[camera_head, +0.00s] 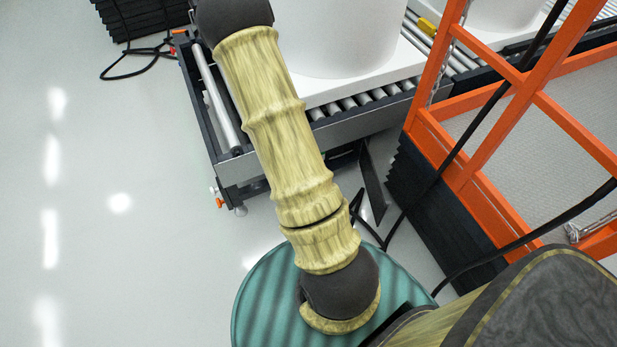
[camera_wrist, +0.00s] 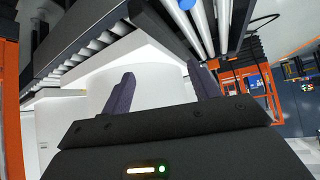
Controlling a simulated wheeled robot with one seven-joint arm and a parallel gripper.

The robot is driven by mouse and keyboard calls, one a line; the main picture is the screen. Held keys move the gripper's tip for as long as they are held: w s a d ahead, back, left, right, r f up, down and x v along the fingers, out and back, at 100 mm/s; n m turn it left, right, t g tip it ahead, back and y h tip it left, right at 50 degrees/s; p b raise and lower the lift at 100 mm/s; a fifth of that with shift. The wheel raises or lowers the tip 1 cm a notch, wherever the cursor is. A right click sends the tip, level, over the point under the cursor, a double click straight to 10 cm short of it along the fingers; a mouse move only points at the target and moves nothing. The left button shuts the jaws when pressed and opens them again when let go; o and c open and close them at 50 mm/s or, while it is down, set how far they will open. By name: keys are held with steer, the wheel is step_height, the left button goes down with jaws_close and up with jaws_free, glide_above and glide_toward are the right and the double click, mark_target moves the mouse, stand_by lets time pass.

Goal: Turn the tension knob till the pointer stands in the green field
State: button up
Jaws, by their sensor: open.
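I cannot make out the tension knob, its pointer or a green field in either view. My gripper (camera_wrist: 163,85) shows in the wrist view with its two dark fingers spread wide and nothing between them. Beyond the fingers is a large white rounded tank (camera_wrist: 150,80). In the head view the tank (camera_head: 335,35) stands on a white slab on the roller conveyor. My arm reaches toward the top of the head view, and my gripper is out of that picture.
The conveyor (camera_head: 235,165) has a dark frame and metal rollers. An orange lift frame (camera_head: 475,130) with black bellows (camera_head: 435,205) stands at right, with black cables around it. A black stack (camera_head: 140,15) is at top left. The pale floor at left is clear.

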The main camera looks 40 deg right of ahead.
steer(key=d+f+t+h+b, duration=0.1)
steer(key=d+f+b, duration=0.4)
steer(key=f, duration=0.5)
steer(key=d+f+t+h+b, duration=0.2)
steer(key=d+f+b, duration=0.3)
steer(key=f, duration=0.4)
steer(key=d+f+t+h+b, duration=0.1)
steer(key=d+f+b, duration=0.4)
steer(key=f, duration=0.5)
steer(key=s+f+n+t+y+b, duration=0.1)
steer(key=s+f+t+b, duration=0.1)
steer(key=f, duration=0.6)
steer(key=s+f+n+t+y+b, duration=0.2)
steer(key=s+f+b, duration=0.2)
steer(key=f+b, duration=0.3)
steer(key=s+a+f+n+t+y+b, duration=0.1)
steer(key=s+f+b, duration=0.2)
steer(key=f, duration=0.5)
steer(key=shift+f+t+y+b, duration=0.35)
steer(key=shift+t+y+b, duration=0.05)
steer(key=shift+b, duration=0.25)
steer(key=shift+s+a, duration=0.1)
